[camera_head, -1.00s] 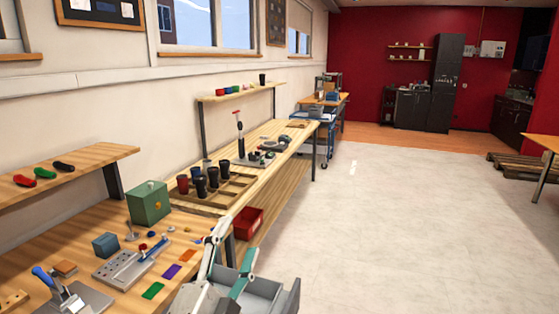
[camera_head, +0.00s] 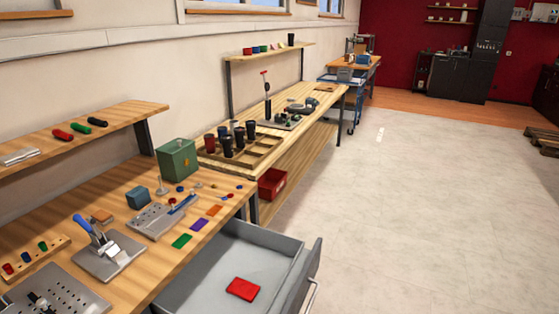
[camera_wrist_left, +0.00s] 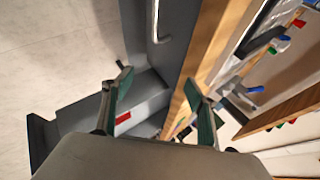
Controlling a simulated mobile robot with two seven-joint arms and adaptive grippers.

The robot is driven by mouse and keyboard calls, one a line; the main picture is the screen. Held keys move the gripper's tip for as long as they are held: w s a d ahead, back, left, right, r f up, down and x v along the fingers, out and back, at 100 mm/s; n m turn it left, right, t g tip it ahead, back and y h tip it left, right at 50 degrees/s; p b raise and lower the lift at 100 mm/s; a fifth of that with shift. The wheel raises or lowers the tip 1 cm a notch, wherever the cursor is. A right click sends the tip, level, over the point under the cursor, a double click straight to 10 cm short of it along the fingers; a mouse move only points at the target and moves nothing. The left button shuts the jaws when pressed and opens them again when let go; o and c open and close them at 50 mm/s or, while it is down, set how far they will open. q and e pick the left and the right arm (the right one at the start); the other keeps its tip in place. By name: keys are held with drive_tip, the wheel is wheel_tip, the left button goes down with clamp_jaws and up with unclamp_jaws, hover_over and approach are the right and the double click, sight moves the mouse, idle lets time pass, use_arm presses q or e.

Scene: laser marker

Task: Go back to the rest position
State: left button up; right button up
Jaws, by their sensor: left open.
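My left gripper (camera_wrist_left: 157,86) shows in the left wrist view with its two green fingers apart and nothing between them. Past the fingers are the grey drawer and the edge of the wooden bench. In the head view no part of my left gripper shows. My right gripper is in neither view.
The grey drawer (camera_head: 207,252) stands open below the bench, with a flat red piece (camera_head: 242,289) inside. The workbench (camera_head: 115,205) carries a green box (camera_head: 176,160), a lever press (camera_head: 105,248) and coloured cards.

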use_arm(q)
drive_tip(key=d+f+n+t+h+b, duration=0.1)
drive_tip(key=d+f+h+b, duration=0.2)
drive_tip(key=d+f, duration=0.5)
drive_tip(key=d+f+n+t+h+b, duration=0.2)
drive_tip(key=d+f+h+b, duration=0.2)
drive_tip(key=d+f, duration=0.4)
wheel_tip(320, 180, down, 7)
drive_tip(key=shift+w+f+b, duration=0.15)
drive_tip(key=shift+b, duration=0.55)
